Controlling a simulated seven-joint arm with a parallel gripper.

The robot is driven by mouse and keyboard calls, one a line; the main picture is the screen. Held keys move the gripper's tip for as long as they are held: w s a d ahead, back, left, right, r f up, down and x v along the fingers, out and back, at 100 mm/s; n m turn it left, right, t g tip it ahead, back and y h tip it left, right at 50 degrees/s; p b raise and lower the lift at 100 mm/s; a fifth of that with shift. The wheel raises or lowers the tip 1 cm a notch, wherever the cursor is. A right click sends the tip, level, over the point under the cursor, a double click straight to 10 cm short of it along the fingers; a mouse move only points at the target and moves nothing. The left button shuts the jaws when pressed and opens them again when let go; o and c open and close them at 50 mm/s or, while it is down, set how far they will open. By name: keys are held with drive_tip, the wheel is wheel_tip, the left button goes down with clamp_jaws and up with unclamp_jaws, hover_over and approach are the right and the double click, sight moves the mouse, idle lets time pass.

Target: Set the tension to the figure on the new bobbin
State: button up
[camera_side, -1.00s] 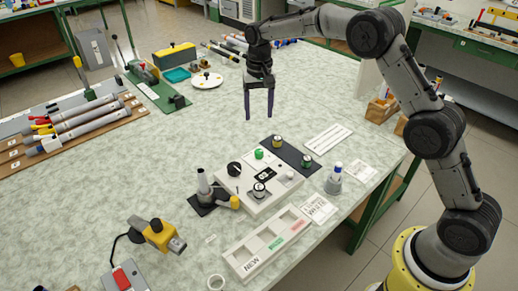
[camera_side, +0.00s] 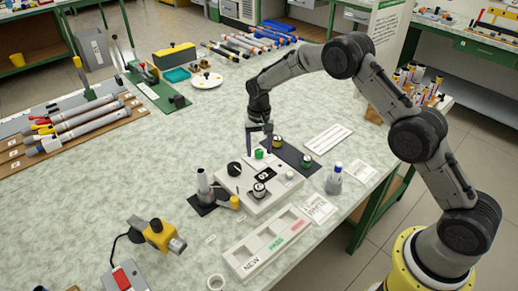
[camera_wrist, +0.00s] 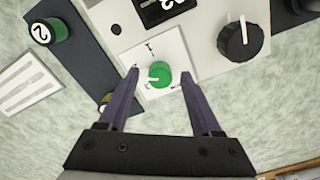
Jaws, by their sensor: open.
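The green knob (camera_side: 258,154) sits on the grey machine box (camera_side: 285,188). A yellow bobbin (camera_side: 277,141) is also on that mat. Another bobbin (camera_side: 259,189) sits on the box.
A black knob (camera_side: 234,169) and a dark display (camera_side: 264,174) are on the box.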

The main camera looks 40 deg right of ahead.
drive_tip(key=shift+f, duration=0.15)
clamp_jaws()
idle(0.4)
drive_tip(key=shift+n, duration=0.3)
drive_tip(key=n, duration=0.5)
drive_tip(key=shift+n, duration=0.3)
drive_tip(key=n, duration=0.5)
drive_tip(key=shift+n, duration=0.3)
